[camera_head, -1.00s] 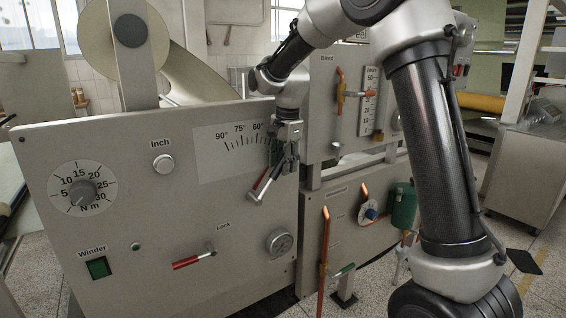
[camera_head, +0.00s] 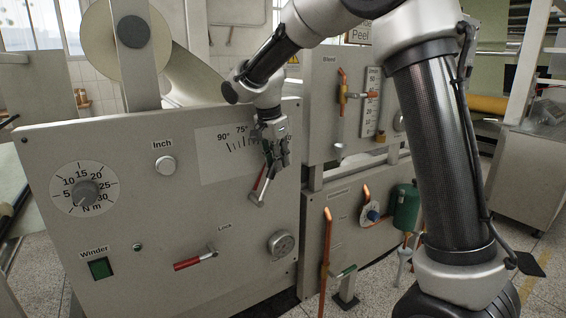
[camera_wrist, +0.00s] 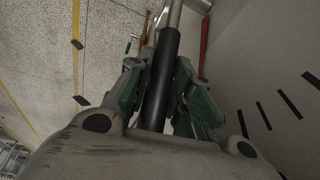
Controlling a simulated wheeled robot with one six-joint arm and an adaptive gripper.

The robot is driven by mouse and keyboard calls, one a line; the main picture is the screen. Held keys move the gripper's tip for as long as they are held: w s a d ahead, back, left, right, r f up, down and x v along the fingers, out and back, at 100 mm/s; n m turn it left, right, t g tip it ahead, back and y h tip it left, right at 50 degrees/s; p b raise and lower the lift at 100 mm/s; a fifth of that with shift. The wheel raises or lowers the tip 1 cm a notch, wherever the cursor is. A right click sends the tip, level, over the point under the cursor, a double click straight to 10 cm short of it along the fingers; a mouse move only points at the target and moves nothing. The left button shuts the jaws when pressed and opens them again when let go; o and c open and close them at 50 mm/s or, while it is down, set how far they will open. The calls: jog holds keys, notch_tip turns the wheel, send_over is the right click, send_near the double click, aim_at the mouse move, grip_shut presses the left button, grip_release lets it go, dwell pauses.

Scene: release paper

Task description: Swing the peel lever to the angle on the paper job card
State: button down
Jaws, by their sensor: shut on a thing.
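The peel lever shows in the head view as a red and silver arm (camera_head: 260,187) below the angle scale, slanting down and left from my gripper. My gripper (camera_head: 275,158) is at the scale's right end, shut on the lever's dark handle. In the wrist view the black handle (camera_wrist: 160,85) lies between the green-padded fingers of my gripper (camera_wrist: 157,72), with a bare metal rod above it. The angle scale plate (camera_head: 208,165) shows 90° and 75°; my gripper and wrist cover its right part. I cannot make out the job card.
The front panel (camera_head: 120,225) also bears a torque dial (camera_head: 85,193), an Inch button (camera_head: 165,166), a red-handled lock lever (camera_head: 194,261) and a gauge (camera_head: 281,244). Copper pipes and valves (camera_head: 326,250) stand to the right. A paper roll (camera_head: 103,45) is behind the panel.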

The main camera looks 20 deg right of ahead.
jog(key=shift+a+r, duration=0.1)
jog(key=shift+a, duration=0.1)
jog(key=c, duration=1.3)
grip_release()
jog(key=v, duration=1.2)
jog(key=shift+a, duration=0.1)
